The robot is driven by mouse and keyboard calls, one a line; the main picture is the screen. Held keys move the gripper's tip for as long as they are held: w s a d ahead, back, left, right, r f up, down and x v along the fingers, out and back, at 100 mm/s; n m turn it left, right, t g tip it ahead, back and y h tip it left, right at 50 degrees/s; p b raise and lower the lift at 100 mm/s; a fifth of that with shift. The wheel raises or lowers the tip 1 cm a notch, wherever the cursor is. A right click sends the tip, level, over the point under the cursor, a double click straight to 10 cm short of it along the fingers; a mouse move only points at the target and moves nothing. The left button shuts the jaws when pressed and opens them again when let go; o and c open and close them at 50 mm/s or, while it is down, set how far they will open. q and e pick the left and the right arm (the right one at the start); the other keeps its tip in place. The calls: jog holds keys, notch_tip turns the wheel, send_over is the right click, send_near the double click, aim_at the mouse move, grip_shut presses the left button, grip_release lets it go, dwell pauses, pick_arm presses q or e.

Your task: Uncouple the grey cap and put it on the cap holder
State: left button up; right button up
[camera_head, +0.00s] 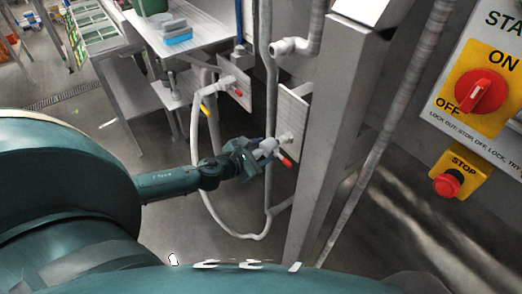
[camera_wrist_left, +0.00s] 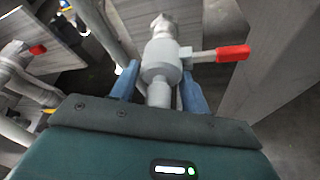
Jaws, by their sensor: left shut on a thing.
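A grey coupling fitting (camera_wrist_left: 161,60) with a red-tipped side lever (camera_wrist_left: 233,53) fills the middle of the left wrist view. In the head view, a pale fitting (camera_head: 268,147) with a red lever (camera_head: 286,161) sits in front of a panel. My left gripper (camera_head: 249,155) reaches it from the left. In the left wrist view, its blue fingers (camera_wrist_left: 160,88) stand on either side of the grey cylindrical part, which I take to be the grey cap, and are shut on it. The exact contact is partly hidden. I cannot identify the cap holder. My right gripper is not in view.
A second panel (camera_head: 235,80) with a red-handled valve (camera_head: 238,93) and a white hose (camera_head: 197,135) stands behind. A grey post (camera_head: 335,110) rises close on the right. A control box with a red switch (camera_head: 480,92) and a stop button (camera_head: 447,183) is farther right.

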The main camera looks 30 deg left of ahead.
aim_at(274, 144)
pick_arm(q)
jog(key=shift+w+d+p, duration=0.25)
jog(key=shift+w+d, duration=0.05)
jog(key=shift+w, duration=0.45)
jog(key=shift+w+d+p, duration=0.2)
jog(key=shift+w+d, duration=0.1)
jog(key=shift+w, duration=0.45)
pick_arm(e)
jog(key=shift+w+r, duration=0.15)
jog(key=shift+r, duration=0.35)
pick_arm(q)
jog(key=shift+w+d+r, duration=0.1)
jog(key=shift+w+d, duration=0.15)
jog(key=shift+w, duration=0.3)
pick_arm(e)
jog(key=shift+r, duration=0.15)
pick_arm(q)
jog(key=o, duration=1.2)
jog(key=shift+w, duration=0.1)
jog(key=shift+c, duration=0.2)
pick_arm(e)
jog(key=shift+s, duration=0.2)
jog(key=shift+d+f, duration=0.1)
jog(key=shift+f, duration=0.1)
